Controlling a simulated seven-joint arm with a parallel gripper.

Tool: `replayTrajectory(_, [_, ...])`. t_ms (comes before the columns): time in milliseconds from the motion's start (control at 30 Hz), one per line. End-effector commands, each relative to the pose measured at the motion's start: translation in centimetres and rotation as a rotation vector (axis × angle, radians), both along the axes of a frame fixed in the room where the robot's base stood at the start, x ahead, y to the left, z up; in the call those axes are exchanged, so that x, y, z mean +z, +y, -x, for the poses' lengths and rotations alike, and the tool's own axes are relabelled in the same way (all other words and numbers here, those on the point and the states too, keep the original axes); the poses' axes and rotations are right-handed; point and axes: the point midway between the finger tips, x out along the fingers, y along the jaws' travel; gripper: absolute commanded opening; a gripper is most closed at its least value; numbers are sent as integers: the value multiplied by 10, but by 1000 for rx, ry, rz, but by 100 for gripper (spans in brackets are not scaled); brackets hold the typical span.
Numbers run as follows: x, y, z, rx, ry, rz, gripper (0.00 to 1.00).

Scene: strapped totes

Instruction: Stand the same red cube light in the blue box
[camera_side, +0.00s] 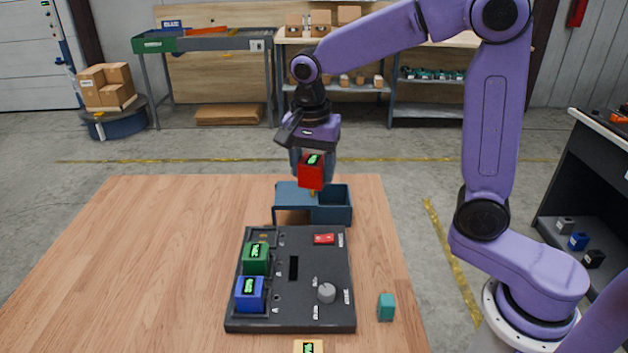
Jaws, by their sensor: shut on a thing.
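A red cube light (311,171) with a lit green display on its top is held in my gripper (311,160). My gripper is shut on it and points down. The cube hangs above the blue box (336,212), in front of its back part in the picture. The blue box stands at the far side of the wooden table. The cube and gripper hide part of the box, and its inside shows only partly. I cannot tell the exact height of the cube above the box.
A black panel (320,270) with a knob and red switch lies in front of the box. A green cube (255,258) and a blue cube (250,294) sit in its left slots. A teal block (386,307) and a yellow cube (308,347) lie nearby. The table's left side is clear.

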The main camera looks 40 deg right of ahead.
Motion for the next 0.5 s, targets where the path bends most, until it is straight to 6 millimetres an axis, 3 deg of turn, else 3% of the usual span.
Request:
replayTrajectory(300, [1, -67, -51, -657, 4, -5, 18])
replayTrajectory(500, [0, -106, -69, -979, 1, -1, 18])
